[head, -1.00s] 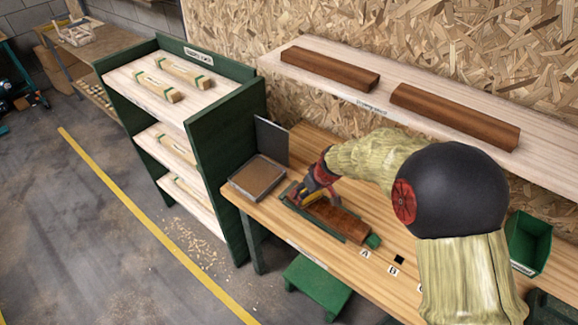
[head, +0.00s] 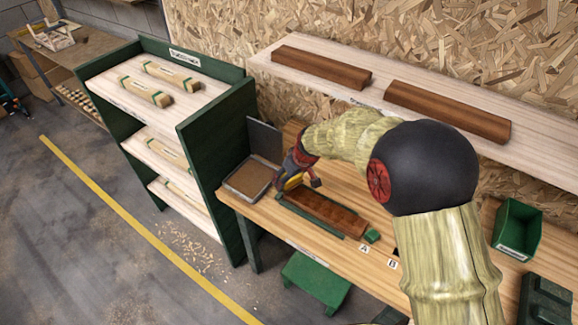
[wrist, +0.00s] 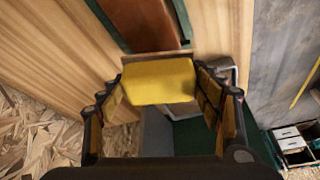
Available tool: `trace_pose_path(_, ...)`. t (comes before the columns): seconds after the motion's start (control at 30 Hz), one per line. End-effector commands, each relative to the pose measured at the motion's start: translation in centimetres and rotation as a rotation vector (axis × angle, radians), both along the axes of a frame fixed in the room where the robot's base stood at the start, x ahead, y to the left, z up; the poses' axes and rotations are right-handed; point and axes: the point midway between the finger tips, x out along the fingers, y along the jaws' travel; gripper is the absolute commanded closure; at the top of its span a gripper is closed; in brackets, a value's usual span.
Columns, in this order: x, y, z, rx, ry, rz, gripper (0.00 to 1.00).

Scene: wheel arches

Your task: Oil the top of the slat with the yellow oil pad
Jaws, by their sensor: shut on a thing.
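The slat (head: 328,211) is a dark reddish-brown strip lying in a green holder (head: 312,227) on the workbench. It also shows at the top of the wrist view (wrist: 140,20). My gripper (head: 296,178) is shut on the yellow oil pad (wrist: 158,80), which sits between its fingers. The pad is at the slat's left end in the head view and looks raised above it. In the wrist view the pad lies just past the slat's end. The pad's underside is hidden.
A shallow tray (head: 251,178) with an upright dark lid stands left of the slat. A green block (head: 372,236) sits at the slat's right end. A shelf with two brown slats (head: 448,110) hangs behind. A green bin (head: 518,229) stands at right.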

Motion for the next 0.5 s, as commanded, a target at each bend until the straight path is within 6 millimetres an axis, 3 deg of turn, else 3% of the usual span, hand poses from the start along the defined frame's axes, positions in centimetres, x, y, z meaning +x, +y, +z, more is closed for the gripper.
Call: trace_pose_path(0.5, 0.8, 0.2, 4.7, 0.0, -0.002, -0.004, 0.63)
